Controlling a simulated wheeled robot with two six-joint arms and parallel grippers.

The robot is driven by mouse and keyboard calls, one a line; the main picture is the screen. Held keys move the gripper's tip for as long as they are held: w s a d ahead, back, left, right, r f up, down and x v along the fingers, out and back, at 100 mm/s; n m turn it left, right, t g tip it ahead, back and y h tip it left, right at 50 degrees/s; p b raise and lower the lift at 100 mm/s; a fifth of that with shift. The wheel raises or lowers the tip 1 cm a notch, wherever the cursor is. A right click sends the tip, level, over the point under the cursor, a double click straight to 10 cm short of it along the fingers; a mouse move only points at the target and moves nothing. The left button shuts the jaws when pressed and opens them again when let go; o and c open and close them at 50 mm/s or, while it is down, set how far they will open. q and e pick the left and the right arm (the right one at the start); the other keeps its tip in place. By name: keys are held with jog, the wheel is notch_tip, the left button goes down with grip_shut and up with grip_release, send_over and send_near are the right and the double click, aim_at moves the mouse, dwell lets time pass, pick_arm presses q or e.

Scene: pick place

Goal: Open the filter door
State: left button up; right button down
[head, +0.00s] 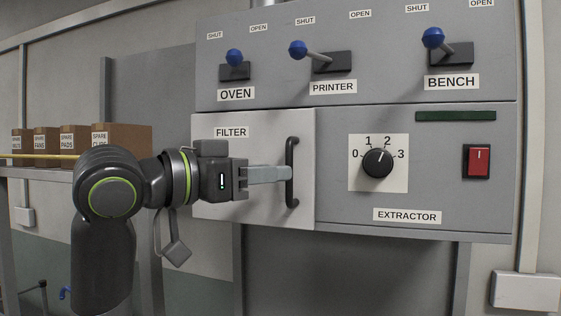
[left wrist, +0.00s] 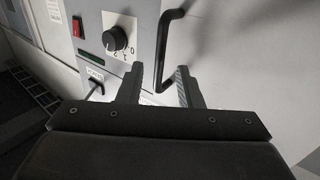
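The filter door (head: 255,137) is a light grey panel at the lower left of the grey cabinet, marked FILTER. It looks shut, about flush with the extractor panel beside it. Its black vertical bar handle (head: 290,172) is near its right edge; the handle also shows in the left wrist view (left wrist: 165,45). My left gripper (head: 286,174) reaches in from the left with its fingertips at the handle's middle. In the left wrist view my left gripper's fingers (left wrist: 157,85) are apart, with the handle between or just beyond them; contact is not clear. My right gripper is not in view.
Right of the door are the extractor knob (head: 377,163) and a red switch (head: 479,162). Above are blue-tipped levers for oven (head: 234,58), printer (head: 298,49) and bench (head: 433,38). Cardboard boxes (head: 122,138) stand on a shelf at left.

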pick_arm(q)
jog(key=x, duration=0.3)
jog(key=shift+w+p, duration=0.1)
jog(key=shift+p, duration=0.3)
jog(key=shift+c, duration=0.3)
grip_shut()
